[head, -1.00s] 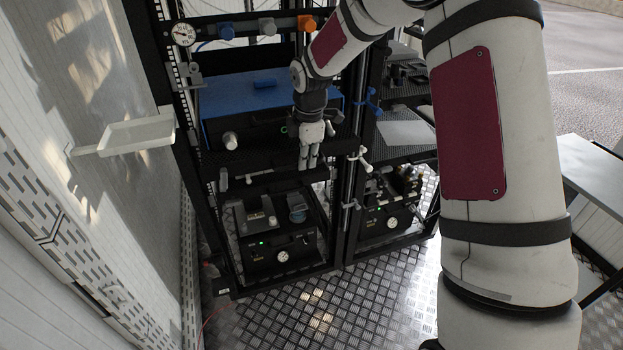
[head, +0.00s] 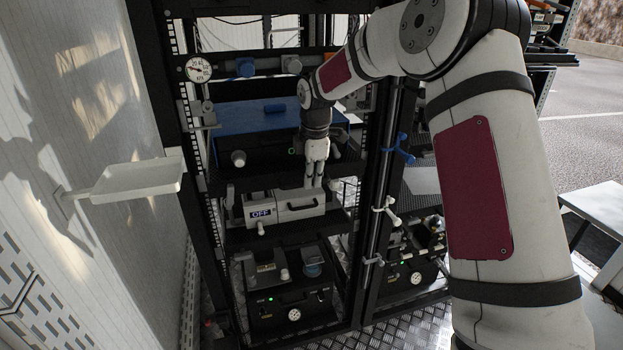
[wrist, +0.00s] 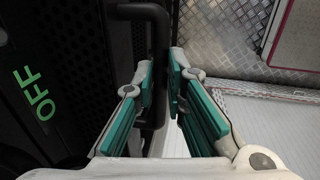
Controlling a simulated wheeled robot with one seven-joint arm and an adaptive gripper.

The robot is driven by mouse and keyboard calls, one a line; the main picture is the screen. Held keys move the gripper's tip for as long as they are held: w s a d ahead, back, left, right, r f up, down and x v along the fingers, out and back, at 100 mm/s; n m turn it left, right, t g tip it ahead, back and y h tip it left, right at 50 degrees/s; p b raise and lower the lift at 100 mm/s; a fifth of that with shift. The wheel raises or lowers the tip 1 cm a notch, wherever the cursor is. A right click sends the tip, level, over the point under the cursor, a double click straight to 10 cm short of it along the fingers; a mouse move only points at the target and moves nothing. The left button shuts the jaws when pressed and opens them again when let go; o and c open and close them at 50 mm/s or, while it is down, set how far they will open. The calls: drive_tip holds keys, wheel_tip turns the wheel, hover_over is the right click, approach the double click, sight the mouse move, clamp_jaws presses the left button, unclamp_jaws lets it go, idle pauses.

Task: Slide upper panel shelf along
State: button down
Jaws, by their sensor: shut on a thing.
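The upper panel shelf is a black unit with a blue top (head: 262,118), in the upper bay of the left rack. A knob shows on its dark front face, and its front edge sits above a white-fronted lower unit. My gripper (head: 313,182) reaches down in front of the right part of this face and hides what is behind it. In the wrist view my gripper (wrist: 164,72) is shut on a black bar handle (wrist: 157,40), with a finger on each side. A black panel (wrist: 45,60) with green "OFF" lettering lies left of the handle.
The white-fronted unit (head: 298,207) marked OFF sits just below the shelf. A dark unit (head: 272,303) with a gauge is lower still. A white wall tray (head: 137,180) juts out at left. A rack post with a blue clamp (head: 399,151) stands at right.

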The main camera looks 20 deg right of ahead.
drive_tip(key=c, duration=1.6)
unclamp_jaws()
drive_tip(key=shift+c, duration=0.2)
wheel_tip(320, 180, up, 12)
drive_tip(key=s, duration=0.2)
drive_tip(key=shift+s+f, duration=0.1)
